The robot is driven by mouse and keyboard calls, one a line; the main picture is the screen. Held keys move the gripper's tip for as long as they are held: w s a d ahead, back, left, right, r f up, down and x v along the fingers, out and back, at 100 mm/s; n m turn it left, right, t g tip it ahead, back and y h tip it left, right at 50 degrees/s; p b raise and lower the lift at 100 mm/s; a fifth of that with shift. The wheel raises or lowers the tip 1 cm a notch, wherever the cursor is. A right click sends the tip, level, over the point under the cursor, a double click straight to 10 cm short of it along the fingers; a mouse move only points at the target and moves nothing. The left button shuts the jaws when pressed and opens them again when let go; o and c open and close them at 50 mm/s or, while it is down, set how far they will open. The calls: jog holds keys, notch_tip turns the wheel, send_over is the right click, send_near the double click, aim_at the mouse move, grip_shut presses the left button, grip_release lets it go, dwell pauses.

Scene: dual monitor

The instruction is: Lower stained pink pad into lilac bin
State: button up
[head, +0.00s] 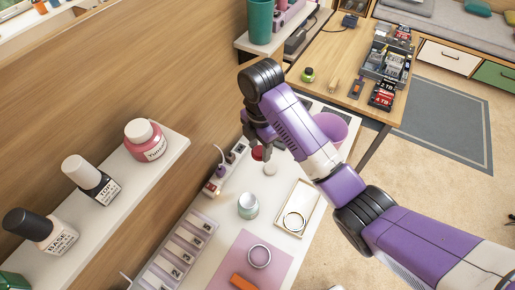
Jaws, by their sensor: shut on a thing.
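My gripper (262,150) hangs over the far part of the white table, near the power strip. A small red-pink piece (257,153) shows at its fingertips, which fits the stained pink pad; it is mostly hidden by the fingers. The gripper is shut on it. The lilac bin (333,126) stands to the right of the gripper, behind my forearm, which hides much of it. Its inside cannot be clearly seen.
A small pale disc (270,168), an open jar (248,206) and a tray with a ring (297,208) are on the table. A power strip (222,172) runs along the left. A shelf (150,172) of bottles is at left.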

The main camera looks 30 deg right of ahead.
jog(key=w+d+f+b, duration=0.1)
jog(key=d+b, duration=0.2)
jog(key=d, duration=1.2)
jog(key=w+d+f+b, duration=0.1)
jog(key=w+d+b, duration=0.1)
jog(key=d, duration=1.3)
jog(key=shift+w+b, duration=0.25)
jog(key=shift+b, duration=0.5)
jog(key=shift+f, duration=0.1)
jog(key=shift+f+b, duration=3.35)
jog(key=shift+f, duration=2.65)
jog(key=shift+f+b, duration=0.85)
jog(key=shift+f, duration=0.45)
